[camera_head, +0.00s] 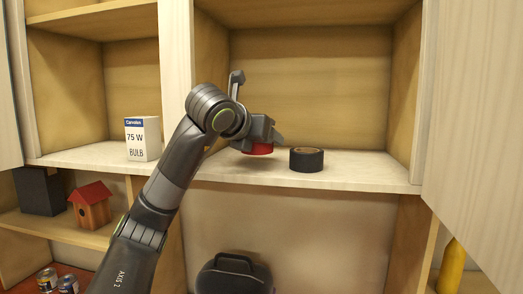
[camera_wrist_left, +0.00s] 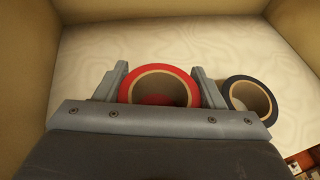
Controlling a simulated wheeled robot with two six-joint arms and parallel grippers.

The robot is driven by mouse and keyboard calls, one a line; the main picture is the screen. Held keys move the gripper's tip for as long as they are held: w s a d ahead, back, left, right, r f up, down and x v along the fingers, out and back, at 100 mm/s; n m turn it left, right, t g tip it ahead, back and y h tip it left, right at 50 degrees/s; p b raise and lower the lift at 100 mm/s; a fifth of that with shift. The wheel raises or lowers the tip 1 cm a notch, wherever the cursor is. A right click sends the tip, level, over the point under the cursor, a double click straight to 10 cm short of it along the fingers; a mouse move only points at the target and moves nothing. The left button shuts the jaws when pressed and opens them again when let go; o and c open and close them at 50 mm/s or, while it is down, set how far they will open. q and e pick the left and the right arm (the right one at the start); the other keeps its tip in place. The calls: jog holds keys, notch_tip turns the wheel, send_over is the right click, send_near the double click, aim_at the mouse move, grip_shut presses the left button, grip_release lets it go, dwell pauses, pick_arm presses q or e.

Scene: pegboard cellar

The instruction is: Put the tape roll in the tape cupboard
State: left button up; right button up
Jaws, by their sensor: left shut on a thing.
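A red tape roll (camera_wrist_left: 134,85) lies between the fingers of my left gripper (camera_wrist_left: 158,90), which is shut on it. In the head view the red roll (camera_head: 262,149) shows under my left gripper (camera_head: 262,137), at the pale shelf of the right cupboard compartment (camera_head: 335,170). I cannot tell whether it rests on the shelf or hangs just above it. A black tape roll (camera_head: 306,159) lies flat on the same shelf, just right of the red one. It also shows in the wrist view (camera_wrist_left: 234,92), beside the right finger. My right gripper is out of view.
A light bulb box (camera_head: 143,139) stands in the left compartment, past a divider (camera_head: 176,60). An open door (camera_head: 475,120) flanks the right side. Below are a red birdhouse (camera_head: 91,206), a black case (camera_head: 234,275) and a yellow bottle (camera_head: 451,268). The shelf behind the rolls is clear.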

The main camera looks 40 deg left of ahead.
aim_at(260, 151)
pick_arm(q)
notch_tip(260, 151, down, 2)
jog(key=shift+s, duration=0.15)
jog(key=shift+s+f, duration=0.2)
jog(key=shift+f, duration=0.15)
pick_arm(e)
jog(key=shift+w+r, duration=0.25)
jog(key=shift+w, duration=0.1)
pick_arm(q)
jog(key=shift+w, duration=0.15)
jog(key=o, duration=0.6)
jog(key=shift+f, duration=0.15)
jog(key=shift+c, duration=0.2)
jog(key=o, duration=0.5)
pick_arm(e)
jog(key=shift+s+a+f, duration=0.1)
pick_arm(q)
jog(key=shift+r, duration=0.2)
